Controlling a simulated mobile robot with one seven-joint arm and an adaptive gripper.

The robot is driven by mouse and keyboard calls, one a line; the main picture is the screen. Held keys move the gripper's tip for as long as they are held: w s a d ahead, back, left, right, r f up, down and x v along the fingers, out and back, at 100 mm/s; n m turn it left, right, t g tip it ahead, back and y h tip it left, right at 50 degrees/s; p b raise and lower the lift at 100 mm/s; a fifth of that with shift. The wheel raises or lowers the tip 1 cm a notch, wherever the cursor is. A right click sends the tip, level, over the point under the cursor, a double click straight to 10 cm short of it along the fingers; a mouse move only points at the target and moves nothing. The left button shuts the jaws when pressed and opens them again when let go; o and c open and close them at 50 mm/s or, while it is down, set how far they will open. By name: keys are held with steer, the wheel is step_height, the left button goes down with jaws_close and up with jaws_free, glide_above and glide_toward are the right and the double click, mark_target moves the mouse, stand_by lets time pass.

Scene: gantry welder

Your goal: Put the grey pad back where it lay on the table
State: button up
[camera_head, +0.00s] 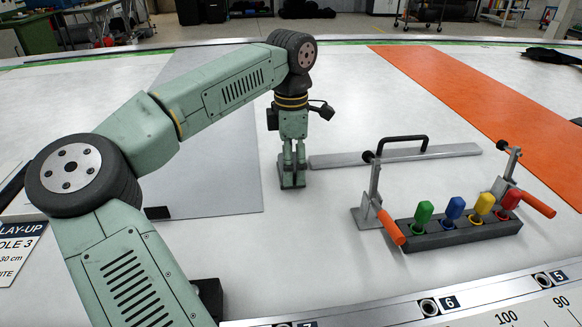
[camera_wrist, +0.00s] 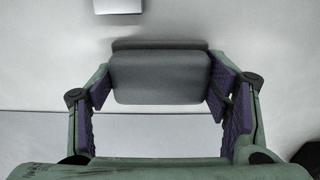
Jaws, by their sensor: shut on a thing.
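My gripper (camera_head: 293,176) points straight down over the white table, just left of the end of the long metal bar. In the wrist view, the grey pad (camera_wrist: 160,78) sits between the purple-lined fingers, and my gripper is shut on it. The pad is a rounded dark grey block with a second edge showing behind it. In the head view the pad is mostly hidden by the fingers, with only a small dark shape at their tips. I cannot tell whether its underside touches the table (camera_head: 330,220).
The metal bar (camera_head: 430,154) with a black handle lies right of my gripper. A dark clamp rack (camera_head: 460,236) with coloured plugs and orange-handled clamps stands at front right. A light grey sheet (camera_head: 215,180) lies to the left. An orange strip (camera_head: 480,110) crosses the far right.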

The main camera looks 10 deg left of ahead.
steer(key=shift+r, duration=0.15)
steer(key=shift+f, duration=0.2)
steer(key=o, duration=1.1)
steer(key=shift+r, duration=0.1)
step_height(320, 180, up, 12)
steer(key=b, duration=0.1)
steer(key=shift+r, duration=0.1)
steer(key=shift+o, duration=1.2)
